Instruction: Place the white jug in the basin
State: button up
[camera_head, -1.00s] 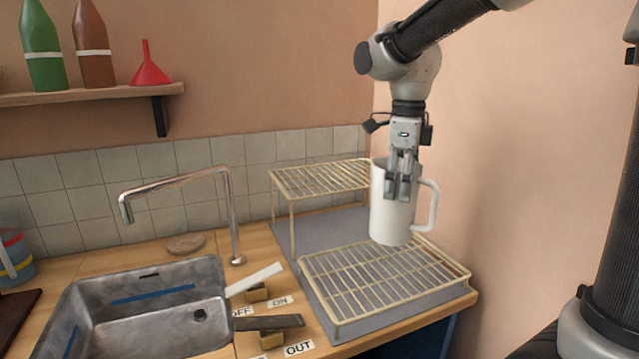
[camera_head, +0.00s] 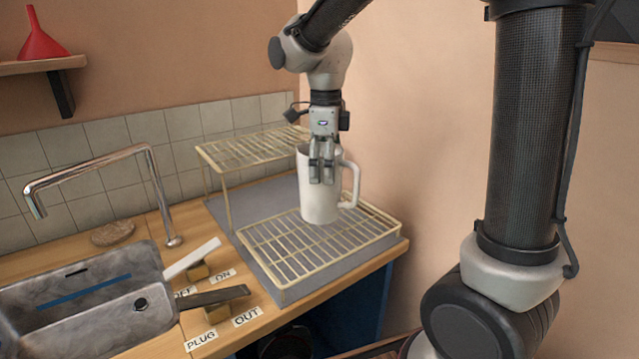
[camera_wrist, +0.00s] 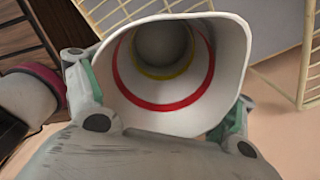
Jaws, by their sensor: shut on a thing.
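The white jug (camera_head: 318,196) is upright, held by my gripper (camera_head: 322,176) at its near wall, over the lower wire rack. Its handle points right. I cannot tell whether its base touches the rack. In the wrist view the jug (camera_wrist: 205,120) shows its open mouth, with a red and a yellow ring inside and nothing in it that I can see. The gripper's fingers (camera_wrist: 166,134) show on either side of the jug there. The metal basin (camera_head: 125,309) is at the lower left, partly cut off by the frame, well left of the jug.
A two-level wire rack (camera_head: 330,246) stands on a grey mat at the counter's right end. A bent tap (camera_head: 158,190) rises behind the basin. A white lever (camera_head: 192,258) and a dark lever (camera_head: 222,296) lie between basin and rack. A flat brown disc (camera_head: 112,233) sits behind.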

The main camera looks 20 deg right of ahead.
jog(key=shift+f, duration=2.05)
jog(key=o, duration=1.3)
